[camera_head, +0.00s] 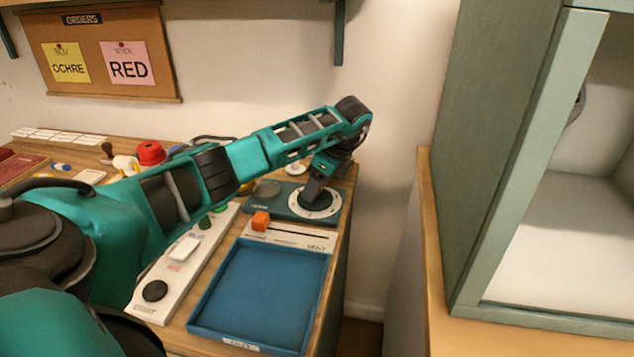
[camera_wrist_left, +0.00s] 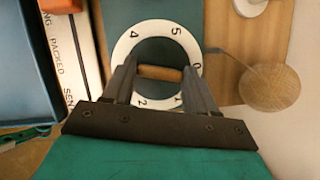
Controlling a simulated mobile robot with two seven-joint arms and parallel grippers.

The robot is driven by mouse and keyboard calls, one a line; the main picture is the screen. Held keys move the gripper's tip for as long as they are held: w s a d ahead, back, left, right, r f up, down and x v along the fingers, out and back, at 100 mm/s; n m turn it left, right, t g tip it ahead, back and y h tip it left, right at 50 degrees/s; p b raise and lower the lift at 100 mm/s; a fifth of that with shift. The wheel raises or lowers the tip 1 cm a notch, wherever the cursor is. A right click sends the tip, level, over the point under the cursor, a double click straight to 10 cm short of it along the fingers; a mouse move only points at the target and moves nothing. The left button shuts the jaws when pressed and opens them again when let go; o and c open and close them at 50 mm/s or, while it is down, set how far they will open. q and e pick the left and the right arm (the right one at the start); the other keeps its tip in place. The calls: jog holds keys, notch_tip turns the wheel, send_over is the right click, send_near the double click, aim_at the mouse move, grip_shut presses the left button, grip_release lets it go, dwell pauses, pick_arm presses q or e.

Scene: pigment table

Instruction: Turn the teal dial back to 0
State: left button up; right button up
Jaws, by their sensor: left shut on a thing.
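The dial is a dark disc in a white number ring (camera_head: 296,210) on a teal base (camera_head: 279,197), at the table's far right corner. In the left wrist view the ring (camera_wrist_left: 121,48) shows 4, 5, 0, 1 and 2; the rest is hidden by the gripper. A wooden grip bar (camera_wrist_left: 160,74) crosses the disc. My left gripper (camera_wrist_left: 160,69) points down over the dial, its fingers at the two ends of the bar, shut on it. It also shows in the head view (camera_head: 315,203). The bar lies almost level in the wrist view. I cannot make out a pointer.
A blue tray (camera_head: 190,323) stands in front of the dial. Between them is a white panel with an orange slider knob (camera_head: 260,221). A white strip with buttons (camera_head: 146,309) lies left of the tray. A green cabinet (camera_head: 500,150) stands to the right, across a gap.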

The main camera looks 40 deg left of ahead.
pick_arm(q)
jog(key=shift+w+n+g, duration=0.1)
jog(key=shift+n+g, duration=0.4)
jog(key=shift+n, duration=0.8)
jog(key=shift+h, duration=0.3)
jog(key=o, duration=1.1)
jog(key=shift+c, duration=0.2)
jog(key=shift+r, duration=0.1)
jog(key=p+v, duration=0.1)
jog(key=v, duration=1.1)
jog(key=shift+d+r, duration=0.2)
jog(key=shift+r, duration=0.1)
jog(key=shift+w, duration=0.1)
